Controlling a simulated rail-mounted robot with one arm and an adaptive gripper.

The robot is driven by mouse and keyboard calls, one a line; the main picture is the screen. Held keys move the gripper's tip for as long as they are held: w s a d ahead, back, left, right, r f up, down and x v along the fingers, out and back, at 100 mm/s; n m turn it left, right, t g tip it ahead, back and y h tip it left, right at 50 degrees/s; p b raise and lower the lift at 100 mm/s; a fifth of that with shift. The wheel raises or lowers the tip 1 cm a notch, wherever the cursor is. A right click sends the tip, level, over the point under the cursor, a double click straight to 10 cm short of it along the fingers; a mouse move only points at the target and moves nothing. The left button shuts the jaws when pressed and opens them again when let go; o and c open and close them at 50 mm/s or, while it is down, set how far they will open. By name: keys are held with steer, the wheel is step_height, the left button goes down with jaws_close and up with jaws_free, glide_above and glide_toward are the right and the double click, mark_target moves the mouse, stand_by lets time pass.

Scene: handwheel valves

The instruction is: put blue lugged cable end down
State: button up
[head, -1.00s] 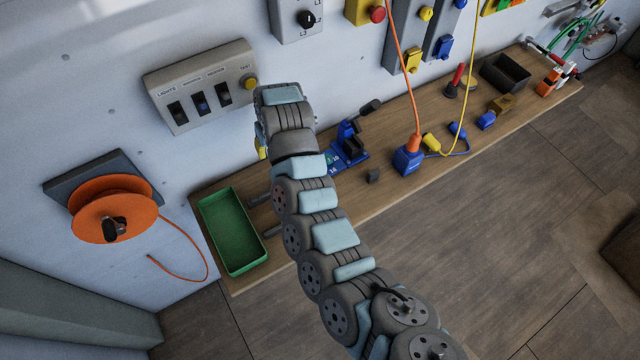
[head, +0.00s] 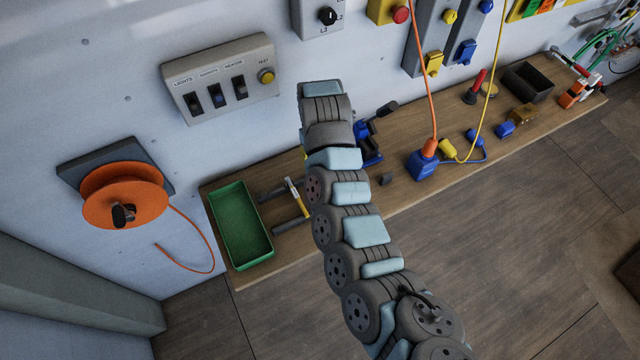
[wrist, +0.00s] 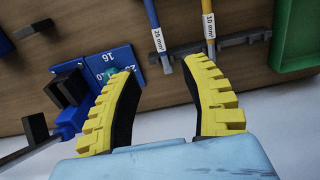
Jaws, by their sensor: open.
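The blue lugged cable end (wrist: 152,18) shows in the wrist view with a white "25 mm²" tag. It lies across a dark grey rack (wrist: 185,50), its metal lug between my fingertips but apart from them. My gripper (wrist: 163,70) has yellow fingers with black pads, spread open with nothing held. A yellow cable end (wrist: 207,22) tagged "10 mm²" lies on the same rack, close to the right fingertip.
A blue tool block (wrist: 112,65) marked with sizes stands close to the left finger. A green tray (wrist: 284,62) lies at right in the wrist view, and left of the rack in the head view (head: 240,225). A small dark block (head: 387,179) sits on the bench. Orange reel (head: 125,195) on wall.

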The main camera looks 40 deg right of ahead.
steer(key=shift+f, duration=3.3)
steer(key=shift+f, duration=0.1)
steer(key=shift+f, duration=0.15)
steer(key=shift+s+f, duration=0.15)
steer(key=shift+f, duration=2.15)
jaws_close()
